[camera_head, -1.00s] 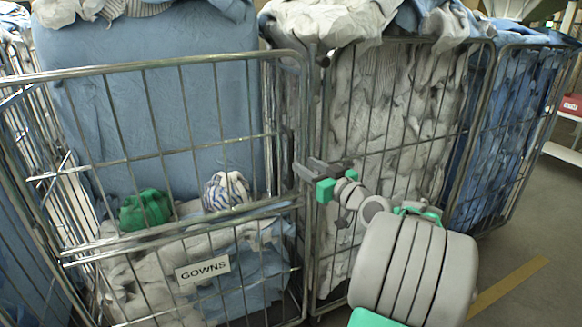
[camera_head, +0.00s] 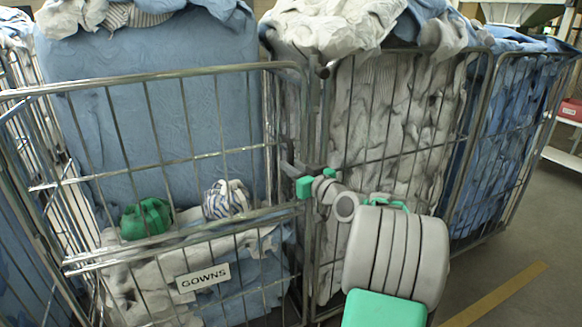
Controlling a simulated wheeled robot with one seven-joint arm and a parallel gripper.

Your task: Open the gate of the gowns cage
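The gowns cage has a wire mesh gate (camera_head: 150,156) across its front, with a white sign reading GOWNS (camera_head: 203,277) low on it. The gate stands upright, and its right post runs beside the neighbouring cage. My gripper (camera_head: 287,170) is at this right post, about mid-height. Its fingertips are small, partly hidden among the bars, and I cannot tell whether they are open or shut or touching the post. Behind the gate are a green cloth bundle (camera_head: 146,218), a striped bundle (camera_head: 227,199) and white and blue fabric below.
A cage of grey-white linen (camera_head: 395,130) stands close on the right, with a cage of blue linen (camera_head: 515,130) beyond it. A large blue sling bag (camera_head: 150,100) fills the gowns cage. Open floor with a yellow line (camera_head: 500,293) lies at the lower right.

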